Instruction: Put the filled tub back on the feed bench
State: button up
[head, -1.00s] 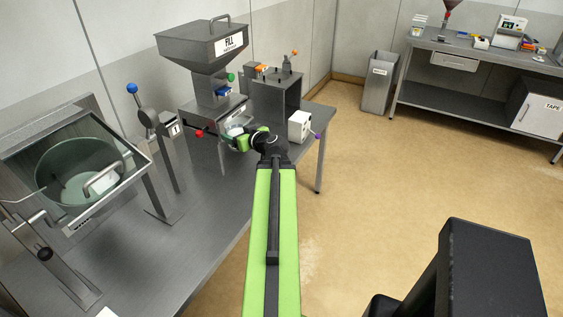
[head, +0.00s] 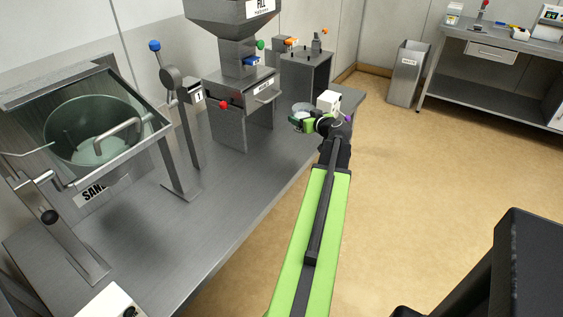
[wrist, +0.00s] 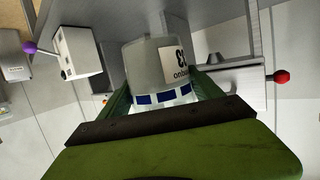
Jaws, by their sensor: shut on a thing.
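A small pale tub (head: 302,108) is in my gripper (head: 303,119), over the right-hand edge of the long grey bench (head: 235,185). In the wrist view the tub (wrist: 150,65) is a grey, see-through cup with a white label and dark blue squares, between two green fingers. My gripper (wrist: 155,100) is shut on it. Its contents are not clear in either view. The fill machine (head: 238,90), with a hopper and a red knob, stands to the left of my gripper. I cannot tell which bench is named the feed bench.
A hood with a glass front (head: 95,130) and a lever (head: 170,80) stand on the left of the bench. A white box (head: 328,102) with a purple knob is just behind my gripper. A bin (head: 408,72) and a second bench (head: 495,85) stand far right.

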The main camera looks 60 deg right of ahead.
jog(key=shift+s+d+f, duration=0.4)
jog(key=shift+d+f, duration=0.3)
jog(key=shift+r, duration=0.1)
jog(key=w+a+f+b, duration=0.2)
jog(key=w, duration=0.1)
jog(key=w+a+f+b, duration=0.1)
jog(key=w+f+b, duration=0.1)
jog(key=w, duration=0.1)
jog(key=w+a+f+b, duration=0.2)
jog(key=w+f+b, duration=0.1)
jog(key=shift+w+a, duration=0.45)
jog(key=shift+w, duration=0.1)
notch_tip(320, 180, down, 4)
jog(key=b, duration=0.4)
jog(key=shift+f, duration=0.15)
jog(key=shift+r, duration=0.25)
jog(key=shift+f, duration=0.2)
jog(key=o, duration=1.8)
jog(key=shift+o, duration=0.2)
